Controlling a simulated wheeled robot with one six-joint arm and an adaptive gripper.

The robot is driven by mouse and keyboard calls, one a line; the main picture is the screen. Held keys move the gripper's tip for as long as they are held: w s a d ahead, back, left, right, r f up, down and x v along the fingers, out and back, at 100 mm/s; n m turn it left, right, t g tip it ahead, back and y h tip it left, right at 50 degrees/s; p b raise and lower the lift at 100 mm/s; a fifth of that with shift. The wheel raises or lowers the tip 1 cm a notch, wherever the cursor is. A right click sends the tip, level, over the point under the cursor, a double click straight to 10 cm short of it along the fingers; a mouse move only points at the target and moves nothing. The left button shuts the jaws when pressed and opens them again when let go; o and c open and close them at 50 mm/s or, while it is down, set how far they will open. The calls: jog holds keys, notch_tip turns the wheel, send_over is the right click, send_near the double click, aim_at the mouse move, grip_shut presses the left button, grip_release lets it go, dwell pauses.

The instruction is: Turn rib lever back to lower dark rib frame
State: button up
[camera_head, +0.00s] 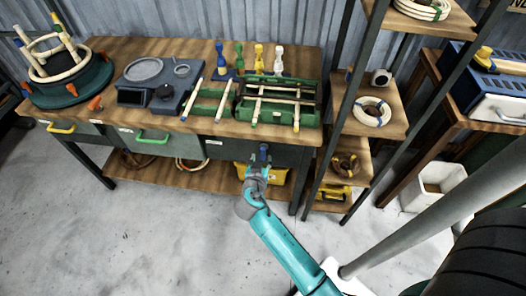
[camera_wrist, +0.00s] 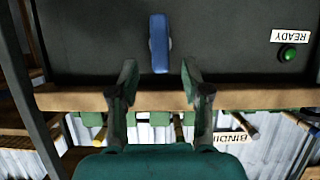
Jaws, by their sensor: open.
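The blue rib lever (camera_wrist: 159,40) stands upright on the dark front panel (camera_wrist: 90,40) of the workbench. In the head view the lever (camera_head: 263,150) shows just beyond my gripper (camera_head: 259,164). In the wrist view my gripper (camera_wrist: 159,74) is open. Its two fingertips are apart on either side of the lever's near end, with gaps visible on both sides. A green jig with a dark frame (camera_head: 318,103), which may be the rib frame, sits on the bench top above the panel and carries pale rods. Its exact height is unclear.
A green light (camera_wrist: 288,54) and a READY label (camera_wrist: 291,37) are beside the lever. The wooden bench top (camera_head: 110,120) holds a round basket form (camera_head: 90,80) and a grey-blue station (camera_head: 160,85). A yellow bin (camera_head: 262,174) is below the panel. A shelf post (camera_head: 335,100) rises to the right.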

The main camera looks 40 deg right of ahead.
aim_at(262, 154)
jog(key=x, duration=0.6)
grip_shut()
